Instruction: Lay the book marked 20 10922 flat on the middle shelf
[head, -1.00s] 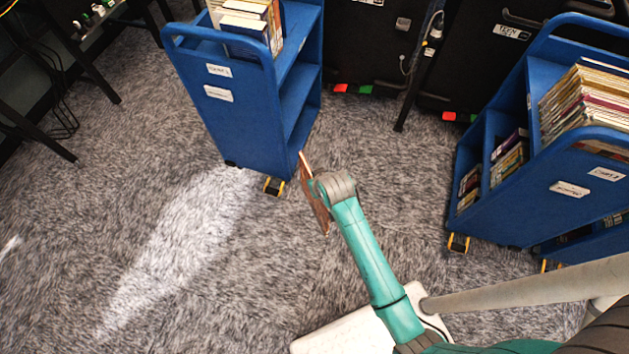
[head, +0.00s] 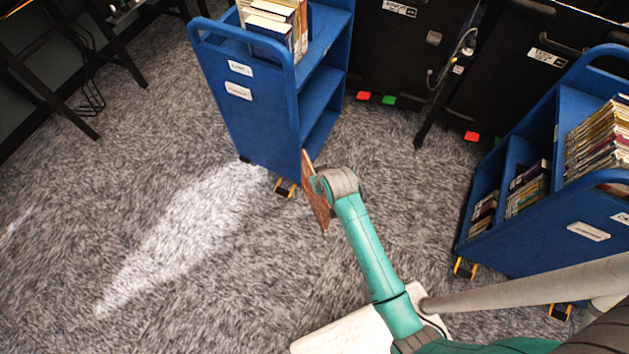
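A thin brown book (head: 316,197) stands on edge in the air at the end of my teal arm, just in front of the left blue cart. Its marking cannot be read from here. My gripper is hidden behind the grey wrist joint and the book, so its fingers do not show. The left blue cart (head: 245,112) has a top shelf with several upright books (head: 275,27), a middle shelf (head: 318,90) and a lower shelf (head: 320,135). The visible parts of the middle and lower shelves are bare.
A second blue cart (head: 520,240) loaded with books stands at the right. Black cabinets (head: 395,50) stand behind, with a black post (head: 432,115) between the carts. Dark table legs (head: 120,45) are at the upper left. Carpet (head: 150,220) is clear at the left and front.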

